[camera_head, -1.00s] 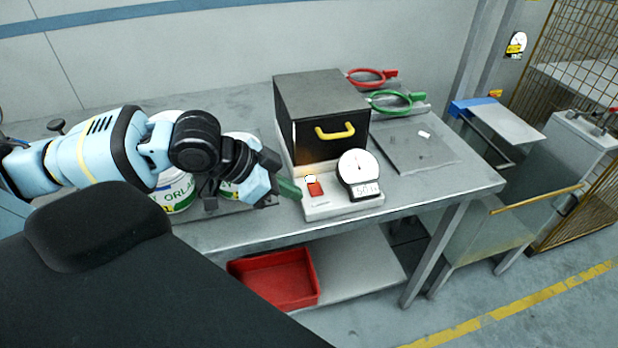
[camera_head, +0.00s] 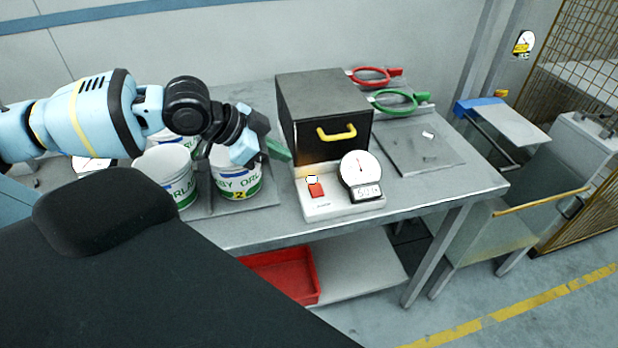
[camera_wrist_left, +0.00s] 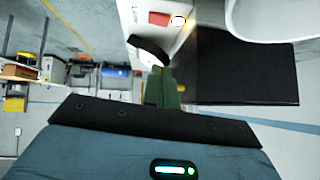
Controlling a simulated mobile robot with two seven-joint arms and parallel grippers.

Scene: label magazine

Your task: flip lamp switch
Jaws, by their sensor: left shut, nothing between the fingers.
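A white switch panel (camera_head: 345,208) stands on the bench's front part, with a red rocker switch (camera_head: 316,189), a small glowing lamp (camera_head: 311,179) and a round dial gauge (camera_head: 360,168) with a digital readout. My left gripper (camera_head: 280,151) is shut and empty, its green fingers up and left of the switch, apart from it, by the black box's front left corner. In the left wrist view the fingers (camera_wrist_left: 161,85) point toward the panel, and the red switch (camera_wrist_left: 159,18) and lit lamp (camera_wrist_left: 179,20) show at the top. My right gripper is not in view.
A black box (camera_head: 322,105) with a yellow handle stands behind the panel. White labelled cans (camera_head: 238,180) stand left, under my left arm. Red (camera_head: 372,76) and green (camera_head: 398,101) ring tools lie at the back right. A red bin (camera_head: 285,276) sits on the lower shelf.

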